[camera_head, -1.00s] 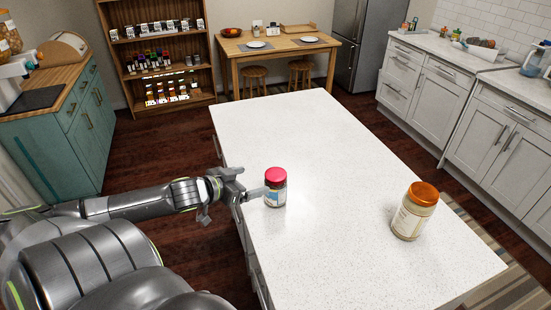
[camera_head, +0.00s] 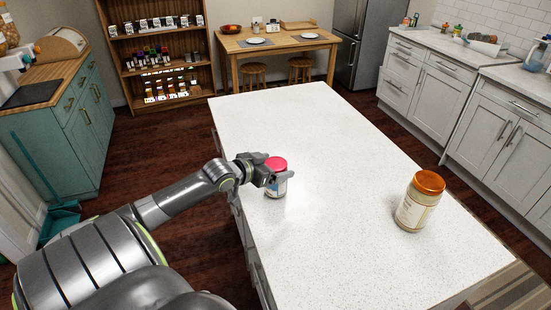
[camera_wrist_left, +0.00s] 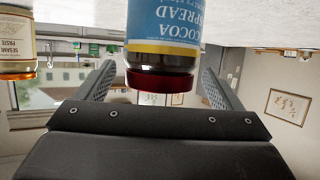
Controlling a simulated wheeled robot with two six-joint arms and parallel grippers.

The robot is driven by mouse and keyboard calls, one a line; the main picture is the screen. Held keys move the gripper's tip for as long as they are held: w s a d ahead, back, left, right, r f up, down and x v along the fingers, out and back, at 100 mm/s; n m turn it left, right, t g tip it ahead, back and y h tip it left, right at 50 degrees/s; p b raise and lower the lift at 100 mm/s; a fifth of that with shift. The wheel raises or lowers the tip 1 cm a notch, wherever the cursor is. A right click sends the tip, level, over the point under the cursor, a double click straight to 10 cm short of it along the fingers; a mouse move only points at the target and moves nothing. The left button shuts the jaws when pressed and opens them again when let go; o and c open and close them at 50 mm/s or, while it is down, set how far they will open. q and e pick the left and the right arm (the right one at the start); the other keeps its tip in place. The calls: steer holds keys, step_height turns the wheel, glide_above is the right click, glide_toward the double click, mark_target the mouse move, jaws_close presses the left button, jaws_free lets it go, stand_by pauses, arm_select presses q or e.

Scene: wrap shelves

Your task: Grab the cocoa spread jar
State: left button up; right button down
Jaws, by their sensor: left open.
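The cocoa spread jar (camera_head: 276,187) has a red lid and a blue label and stands on the white island near its left edge. In the left wrist view the jar (camera_wrist_left: 165,45) appears upside down, its label reading "COCOA SPREAD". My left gripper (camera_head: 275,176) is at the jar, partly covering it in the head view. In the wrist view its two fingers (camera_wrist_left: 157,82) are open, one on each side of the jar, with a gap visible at the left finger. My right gripper is not in view.
A larger jar with an orange lid (camera_head: 420,201) stands on the right of the white island (camera_head: 310,130). It also shows in the wrist view (camera_wrist_left: 17,45), labelled sesame paste. The island top between and behind the jars is clear.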

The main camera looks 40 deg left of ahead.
arm_select(q)
steer(key=shift+x, duration=1.5)
steer(key=shift+s, duration=0.1)
steer(key=shift+r, duration=0.1)
steer(key=c, duration=1.5)
